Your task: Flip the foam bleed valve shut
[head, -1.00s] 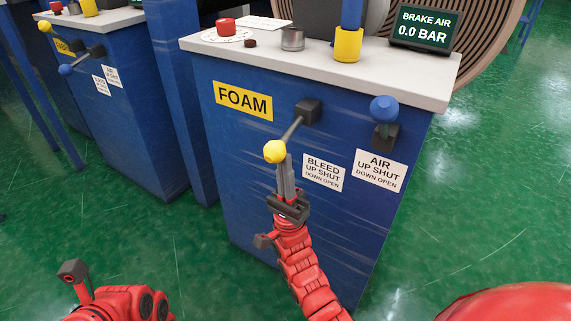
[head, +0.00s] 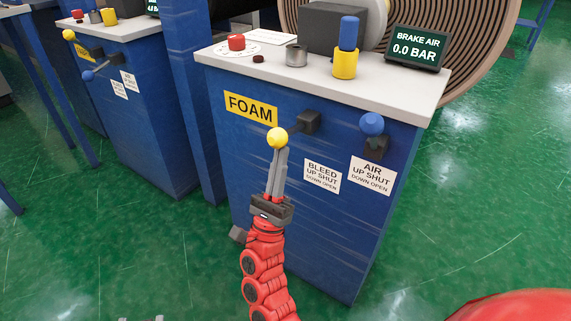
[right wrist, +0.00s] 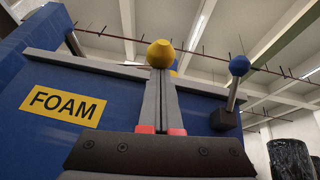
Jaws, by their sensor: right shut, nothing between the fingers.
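The foam bleed valve's yellow knob (head: 277,138) is on a lever that reaches out and left from its dark pivot block (head: 308,121), on the blue cabinet front (head: 235,160). The knob is slightly below the pivot in the head view. My right gripper (head: 282,153) is shut and empty, pointing up, its fingertips just under the knob. In the right wrist view the yellow knob (right wrist: 161,53) is right at the closed fingertips; touching seems likely, but the fingers hide the lever. My left gripper cannot be made out; only small grey bits show at the bottom edge.
The blue air valve knob (head: 372,124) stands above its block, right of the bleed label (head: 322,176). The worktop (head: 270,64) holds a red button, a metal cup and a brake air display (head: 415,48) reading 0.0 BAR. Green floor is open to the right.

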